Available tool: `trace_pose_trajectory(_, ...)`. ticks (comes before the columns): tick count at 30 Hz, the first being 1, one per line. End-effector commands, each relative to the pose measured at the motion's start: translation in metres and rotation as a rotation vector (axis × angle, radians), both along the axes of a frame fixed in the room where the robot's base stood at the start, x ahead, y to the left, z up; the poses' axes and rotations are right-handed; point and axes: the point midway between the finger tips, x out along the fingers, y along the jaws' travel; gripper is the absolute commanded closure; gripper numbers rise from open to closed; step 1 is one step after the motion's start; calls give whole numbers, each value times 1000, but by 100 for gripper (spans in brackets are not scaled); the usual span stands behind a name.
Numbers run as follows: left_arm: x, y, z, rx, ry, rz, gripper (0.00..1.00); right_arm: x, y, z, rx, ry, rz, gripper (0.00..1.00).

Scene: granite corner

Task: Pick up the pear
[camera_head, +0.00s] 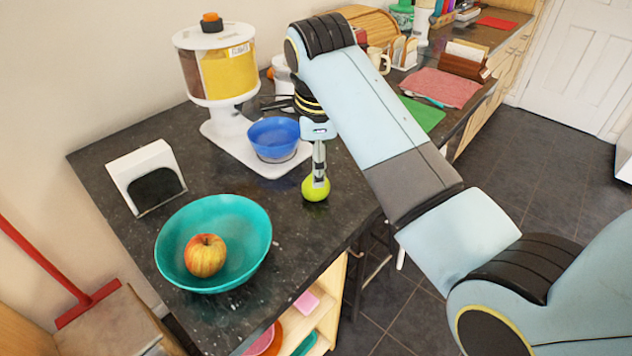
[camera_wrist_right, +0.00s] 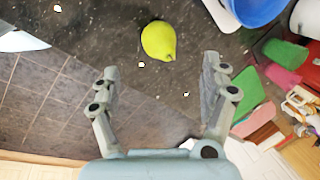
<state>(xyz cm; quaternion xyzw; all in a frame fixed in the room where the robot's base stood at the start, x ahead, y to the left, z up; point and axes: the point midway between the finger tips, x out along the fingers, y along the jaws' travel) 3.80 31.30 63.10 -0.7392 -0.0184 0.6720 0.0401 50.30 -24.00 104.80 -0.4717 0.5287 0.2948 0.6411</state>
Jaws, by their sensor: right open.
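The yellow-green pear (camera_head: 315,189) lies on the dark granite counter, right of the teal bowl, in the head view. In the right wrist view the pear (camera_wrist_right: 158,41) is beyond the fingertips, roughly between their lines and apart from both. My right gripper (camera_head: 319,160) is above the pear in the head view, and its finger hides part of the pear's top. In the right wrist view my right gripper (camera_wrist_right: 160,75) is open and empty, its two fingers wide apart. My left gripper is not in view.
A teal bowl (camera_head: 172,240) holding an apple (camera_head: 205,255) stands at front left. A cereal dispenser (camera_head: 217,70) with a blue bowl (camera_head: 273,138) on its base stands behind the pear. A white-framed stand (camera_head: 147,177) is at left. The counter's front edge is near the pear.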

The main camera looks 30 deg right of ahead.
Motion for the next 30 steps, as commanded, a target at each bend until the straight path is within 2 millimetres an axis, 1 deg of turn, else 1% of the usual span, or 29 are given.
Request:
trace_pose_trajectory(3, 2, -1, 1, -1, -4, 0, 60, 5, -3, -19, 0, 4, -12, 21)
trace_pose_trajectory(6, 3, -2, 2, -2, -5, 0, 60, 10, -5, -35, 0, 3, -11, 21)
trace_pose_trajectory(11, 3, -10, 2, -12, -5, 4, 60, 13, -6, -48, 2, 1, -10, 21)
trace_pose_trajectory(14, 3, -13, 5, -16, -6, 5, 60, 15, -8, -58, 1, 3, -9, 21)
trace_pose_trajectory(18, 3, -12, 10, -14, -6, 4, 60, 20, -13, -79, -1, 2, -9, 21)
trace_pose_trajectory(21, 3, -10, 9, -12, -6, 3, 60, 23, -14, -92, 1, 1, -9, 21)
trace_pose_trajectory(24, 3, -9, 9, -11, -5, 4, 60, 24, -14, -98, 2, 0, -9, 21)
trace_pose_trajectory(30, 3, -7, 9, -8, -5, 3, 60, 25, -14, -98, 2, -1, -9, 21)
